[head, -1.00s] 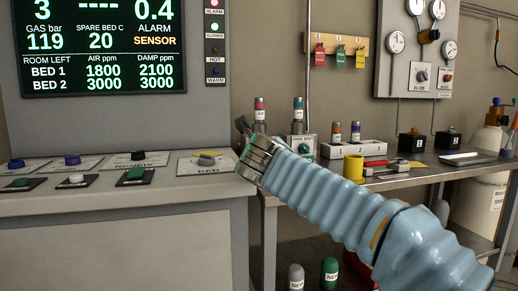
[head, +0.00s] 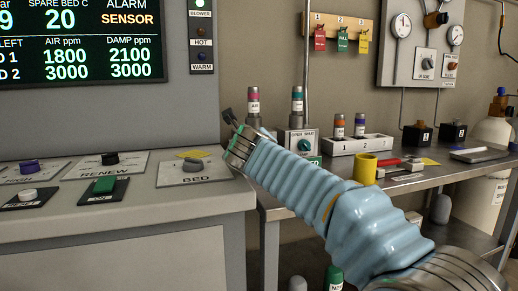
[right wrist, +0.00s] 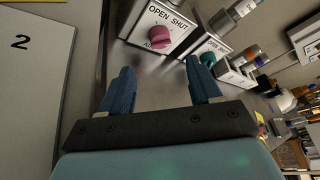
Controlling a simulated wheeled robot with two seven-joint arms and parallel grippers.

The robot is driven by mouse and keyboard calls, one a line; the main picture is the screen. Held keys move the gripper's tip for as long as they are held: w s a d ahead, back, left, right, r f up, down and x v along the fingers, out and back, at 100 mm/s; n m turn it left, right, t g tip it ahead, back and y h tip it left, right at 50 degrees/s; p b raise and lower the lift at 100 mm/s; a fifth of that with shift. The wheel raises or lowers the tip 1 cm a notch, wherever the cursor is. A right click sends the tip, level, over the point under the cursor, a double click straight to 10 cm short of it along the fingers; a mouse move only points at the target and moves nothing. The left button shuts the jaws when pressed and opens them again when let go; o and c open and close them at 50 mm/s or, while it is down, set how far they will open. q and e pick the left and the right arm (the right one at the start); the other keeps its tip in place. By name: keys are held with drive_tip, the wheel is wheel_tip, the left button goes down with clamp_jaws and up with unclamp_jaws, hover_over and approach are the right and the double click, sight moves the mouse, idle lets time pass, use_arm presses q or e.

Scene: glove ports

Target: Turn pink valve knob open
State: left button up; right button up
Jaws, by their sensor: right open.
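The pink valve knob (right wrist: 159,37) is on a white box (right wrist: 180,14) marked OPEN and SHUT, in the right wrist view. It lies beyond my right gripper (right wrist: 161,78), roughly between the directions of the two blue fingers. The fingers are apart, with nothing between them, and do not touch the knob. In the head view my right gripper (head: 228,117) is up by the console's right end, and the pink knob is hidden, apparently behind the gripper and blue sleeve. Which mark the knob points at is unclear. My left gripper is not in view.
A teal knob (right wrist: 208,59) sits on a similar box beside the pink one. Pink-topped (head: 253,97) and teal-topped (head: 297,100) cylinders stand behind. The console (head: 205,200) is left of the steel bench. A yellow cup (head: 366,168) and white block (head: 358,146) stand right.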

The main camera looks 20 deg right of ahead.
drive_tip(key=p+x, duration=0.2)
drive_tip(key=x, duration=0.8)
drive_tip(key=shift+d+p, duration=0.1)
drive_tip(key=shift+p, duration=0.2)
drive_tip(key=c, duration=1)
drive_tip(key=shift+f+n+h, duration=0.2)
drive_tip(key=shift+n+h, duration=0.1)
drive_tip(key=o, duration=1)
drive_tip(key=shift+r, duration=0.1)
